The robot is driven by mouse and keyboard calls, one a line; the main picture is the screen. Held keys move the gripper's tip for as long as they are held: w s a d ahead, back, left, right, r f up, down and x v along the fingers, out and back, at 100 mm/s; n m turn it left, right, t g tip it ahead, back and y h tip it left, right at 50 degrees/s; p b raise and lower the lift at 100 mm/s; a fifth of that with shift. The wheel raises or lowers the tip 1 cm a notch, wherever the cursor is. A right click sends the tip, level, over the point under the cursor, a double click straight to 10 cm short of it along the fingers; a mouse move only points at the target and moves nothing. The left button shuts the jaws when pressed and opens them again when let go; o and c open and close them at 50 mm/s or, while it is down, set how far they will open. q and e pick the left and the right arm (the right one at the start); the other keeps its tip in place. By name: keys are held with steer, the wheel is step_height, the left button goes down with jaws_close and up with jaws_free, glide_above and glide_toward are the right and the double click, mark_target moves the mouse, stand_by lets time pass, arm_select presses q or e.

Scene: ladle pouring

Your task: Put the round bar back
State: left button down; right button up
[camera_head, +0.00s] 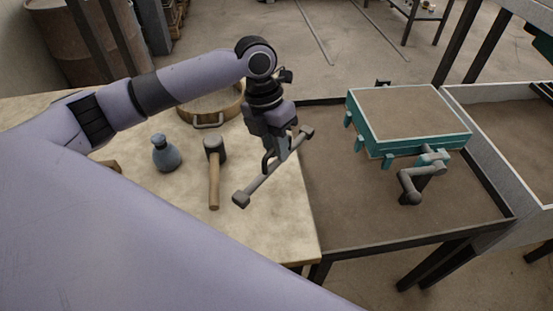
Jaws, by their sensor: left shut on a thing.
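The round bar (262,179) is a grey rod with a thicker block at each end. It is tilted, with its lower left end toward the table's front and its upper right end near the table's right edge. My left gripper (271,158) is shut on the bar near its middle, and its fingers hide part of the bar there. The bar appears to be above the table, but the exact height is hard to tell. My right gripper is not in view.
The pale table (270,230) holds a mallet (214,175), a blue-grey flask (166,155) and a round wooden-sided sieve (213,107). To the right, a sand-filled teal box (410,115) with a grey crank (411,187) stands over a dark-rimmed sand bed (345,200). The table front is clear.

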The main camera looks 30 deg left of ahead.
mark_target(276, 161)
arm_select(q)
steer(key=shift+a+x, duration=0.25)
steer(key=shift+x, duration=0.75)
steer(key=shift+a+x, duration=0.2)
steer(key=shift+x, duration=0.85)
steer(key=shift+f, duration=0.2)
steer(key=c, duration=1.1)
jaws_free()
steer(key=shift+f, duration=0.1)
steer(key=v, duration=1.2)
